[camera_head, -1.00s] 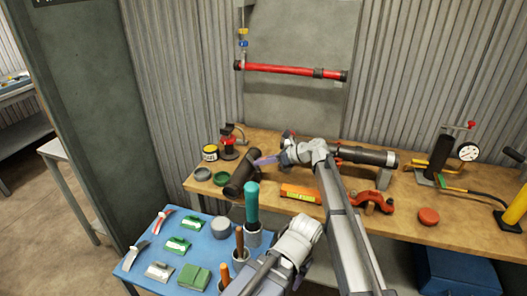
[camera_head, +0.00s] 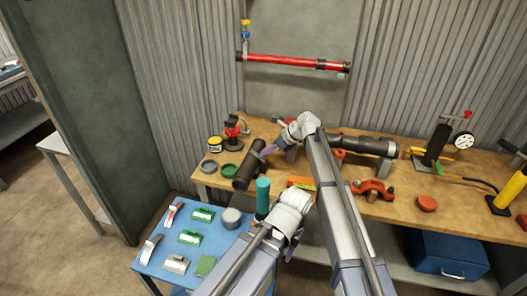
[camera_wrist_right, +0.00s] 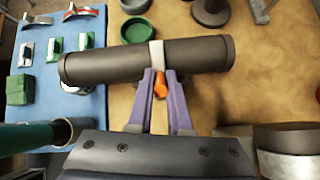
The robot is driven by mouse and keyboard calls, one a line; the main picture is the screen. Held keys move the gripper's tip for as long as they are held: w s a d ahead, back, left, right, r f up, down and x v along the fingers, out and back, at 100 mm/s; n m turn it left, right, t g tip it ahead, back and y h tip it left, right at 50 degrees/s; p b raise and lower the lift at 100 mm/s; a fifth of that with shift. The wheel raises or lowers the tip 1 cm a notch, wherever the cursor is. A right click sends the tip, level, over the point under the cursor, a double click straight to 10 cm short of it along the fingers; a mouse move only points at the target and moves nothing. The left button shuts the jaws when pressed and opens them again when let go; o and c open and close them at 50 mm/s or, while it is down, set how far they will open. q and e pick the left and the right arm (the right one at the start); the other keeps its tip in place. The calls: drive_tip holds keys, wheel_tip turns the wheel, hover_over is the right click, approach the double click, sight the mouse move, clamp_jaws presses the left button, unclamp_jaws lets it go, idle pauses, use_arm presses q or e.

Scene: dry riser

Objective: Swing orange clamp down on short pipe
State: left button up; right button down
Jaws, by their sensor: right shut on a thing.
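The short pipe (camera_head: 248,165) is a dark grey cylinder lying near the front left of the wooden bench. It also shows in the right wrist view (camera_wrist_right: 110,65). There a pale grey clamp bar (camera_wrist_right: 156,54) lies across the pipe's middle, with an orange tip (camera_wrist_right: 160,88) at its near end. My right gripper (camera_wrist_right: 164,92) has its purple fingers either side of this orange tip and is shut on it, just beside the pipe. In the head view my right gripper (camera_head: 267,151) is small. My left gripper (camera_head: 291,243) hangs at the tray table; its jaw gap is unclear.
Green and grey rings (camera_head: 230,171) lie left of the pipe. A longer pipe (camera_head: 362,145) on supports lies behind my right arm. A teal-handled tool (camera_head: 263,195) stands upright by the blue tray table (camera_head: 150,260).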

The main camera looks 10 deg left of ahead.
drive_tip(key=c, duration=0.8)
unclamp_jaws()
drive_tip(key=shift+c, duration=0.2)
drive_tip(key=p+v, duration=0.5)
drive_tip(key=v, duration=0.2)
drive_tip(key=shift+d+r+p, duration=0.25)
drive_tip(key=shift+p, duration=0.1)
